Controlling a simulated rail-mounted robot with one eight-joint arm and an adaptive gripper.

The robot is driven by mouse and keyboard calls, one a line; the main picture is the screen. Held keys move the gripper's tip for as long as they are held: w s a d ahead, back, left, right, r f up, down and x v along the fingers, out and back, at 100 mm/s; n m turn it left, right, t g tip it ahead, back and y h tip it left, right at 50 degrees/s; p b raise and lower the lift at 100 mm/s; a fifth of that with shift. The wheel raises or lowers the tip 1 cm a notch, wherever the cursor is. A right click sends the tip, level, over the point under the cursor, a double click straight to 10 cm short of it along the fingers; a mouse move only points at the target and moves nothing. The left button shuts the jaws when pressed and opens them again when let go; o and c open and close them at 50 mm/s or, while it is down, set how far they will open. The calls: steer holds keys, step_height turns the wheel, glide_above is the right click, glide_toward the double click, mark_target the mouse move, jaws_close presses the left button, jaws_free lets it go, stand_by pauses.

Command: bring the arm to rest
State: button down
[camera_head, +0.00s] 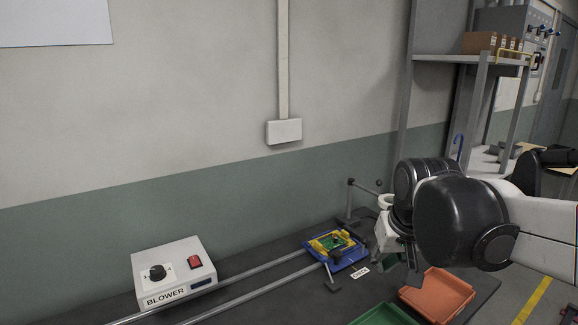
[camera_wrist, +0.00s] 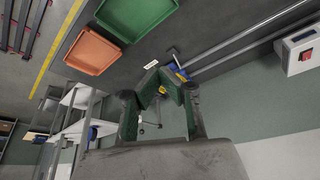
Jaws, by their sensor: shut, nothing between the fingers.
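My gripper (camera_head: 412,276) hangs at the right of the head view, beside the far end of the bench, with my arm reaching in from the right edge. It is partly hidden behind my own wrist there. In the wrist view my gripper (camera_wrist: 161,79) has its two dark green fingers angled in towards each other, with nothing held between them. A blue fixture (camera_head: 340,257) with yellow blocks and a green board sits on the bench to the left of my gripper, apart from it. Most of the fixture is hidden behind a finger in the wrist view.
An orange tray (camera_head: 438,292) and a green tray (camera_head: 384,316) lie below my gripper on the dark bench. A blower box (camera_head: 173,271) stands at left, near two rails (camera_head: 240,298). A lever stand (camera_head: 349,200) rises behind the fixture. A shelf (camera_head: 470,59) is at back right.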

steer(key=s+f+t, duration=0.2)
steer(key=s+f, duration=0.2)
steer(key=s, duration=1)
steer(key=shift+d+t, duration=0.3)
steer(key=shift+d, duration=0.05)
steer(key=c, duration=2.4)
jaws_free()
